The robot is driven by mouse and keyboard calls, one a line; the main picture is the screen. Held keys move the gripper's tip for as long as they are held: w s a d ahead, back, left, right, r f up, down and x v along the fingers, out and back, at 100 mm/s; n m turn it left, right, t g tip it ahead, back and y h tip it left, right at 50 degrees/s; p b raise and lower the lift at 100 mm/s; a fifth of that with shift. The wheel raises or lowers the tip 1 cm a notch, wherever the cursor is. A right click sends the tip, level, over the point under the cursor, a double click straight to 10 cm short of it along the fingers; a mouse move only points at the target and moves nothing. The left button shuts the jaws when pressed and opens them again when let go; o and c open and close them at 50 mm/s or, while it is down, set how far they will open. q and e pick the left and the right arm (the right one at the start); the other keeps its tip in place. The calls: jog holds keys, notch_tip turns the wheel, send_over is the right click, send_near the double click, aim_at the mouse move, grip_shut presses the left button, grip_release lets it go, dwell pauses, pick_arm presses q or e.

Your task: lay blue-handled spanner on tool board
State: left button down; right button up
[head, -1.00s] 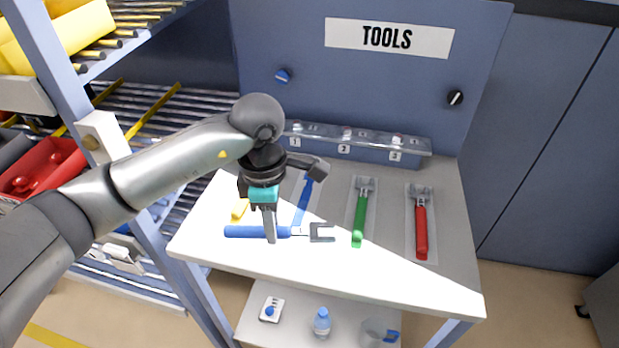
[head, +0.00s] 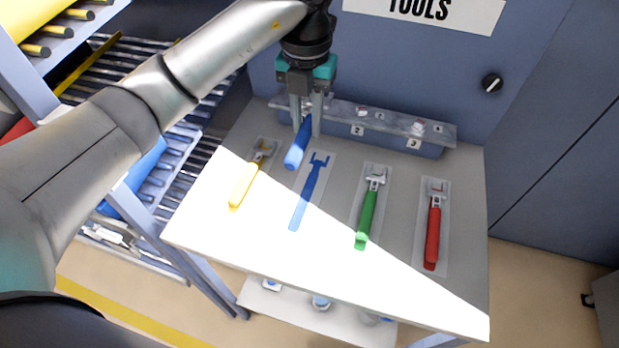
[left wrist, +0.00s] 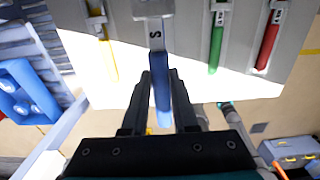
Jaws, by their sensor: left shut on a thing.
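My left gripper (head: 306,112) is shut on the blue-handled spanner (head: 297,152), above the back part of the bench. The handle points towards the front; the fingers hide the spanner's head in the head view. In the left wrist view the blue handle (left wrist: 162,98) lies between the fingers (left wrist: 160,78), and its grey head (left wrist: 153,8) shows at the top. On the bench top, the tool board's blue spanner outline (head: 308,195) is bare, just in front of and below the held spanner. My right gripper is not in view.
A yellow-handled spanner (head: 246,182) lies left of the blue outline; green-handled (head: 366,215) and red-handled (head: 432,235) ones lie right. Behind stands a clear-lidded numbered rack (head: 385,125), close to my gripper. The bench's front strip (head: 270,245) is clear.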

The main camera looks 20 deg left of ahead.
pick_arm(q)
send_over(307, 191)
notch_tip(307, 191, down, 12)
jog(key=shift+d+f, duration=0.1)
jog(key=shift+f, duration=0.15)
jog(key=shift+f+b, duration=0.35)
jog(key=shift+f, duration=2.2)
jog(key=shift+f, duration=0.15)
jog(key=c, duration=0.7)
grip_release()
